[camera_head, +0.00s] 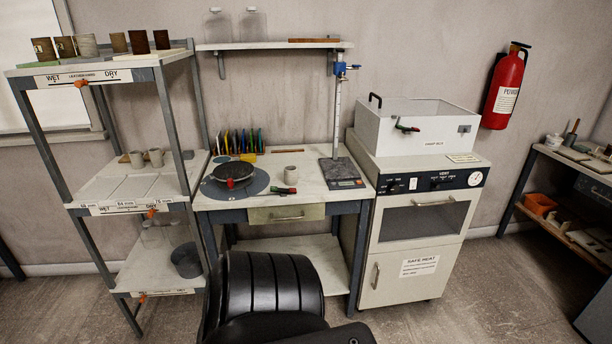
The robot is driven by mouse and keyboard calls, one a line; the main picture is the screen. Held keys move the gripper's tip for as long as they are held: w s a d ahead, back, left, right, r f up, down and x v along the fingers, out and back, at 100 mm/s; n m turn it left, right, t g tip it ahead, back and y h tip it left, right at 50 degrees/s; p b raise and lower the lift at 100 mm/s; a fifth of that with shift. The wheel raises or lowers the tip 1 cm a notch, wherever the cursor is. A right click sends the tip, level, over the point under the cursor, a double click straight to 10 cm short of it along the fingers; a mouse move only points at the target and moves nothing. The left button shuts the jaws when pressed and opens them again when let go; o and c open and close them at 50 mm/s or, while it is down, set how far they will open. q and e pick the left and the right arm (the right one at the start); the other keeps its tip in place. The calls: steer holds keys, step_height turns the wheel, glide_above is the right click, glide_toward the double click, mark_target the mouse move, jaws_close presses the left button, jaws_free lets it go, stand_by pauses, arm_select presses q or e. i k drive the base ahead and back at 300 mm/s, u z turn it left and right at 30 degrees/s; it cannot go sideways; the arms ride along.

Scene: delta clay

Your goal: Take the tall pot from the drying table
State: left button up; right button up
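No pot stands out clearly as the tall pot, and no table is labelled as a drying table. A shelf rack (130,206) at the left carries WET and DRY labels. Its top shelf holds a row of brown and grey cylindrical pots; the dark brown pot (139,42) is among the taller ones. Two small grey cups (155,158) stand on the middle shelf. A small grey cup (291,175) stands on the central table (305,160). Neither of my grippers is in view.
A black pan (233,172) sits on a round grey disc on the table. A scale with a post (341,172) is beside it. A kiln-like cabinet (420,215) stands at the right. A black padded shape (265,290), perhaps a chair, blocks the front middle. Floor is open at the right.

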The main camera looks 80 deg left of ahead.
mark_target(291, 175)
steer(key=u, duration=0.4)
steer(key=i, duration=0.8)
steer(key=u, duration=0.65)
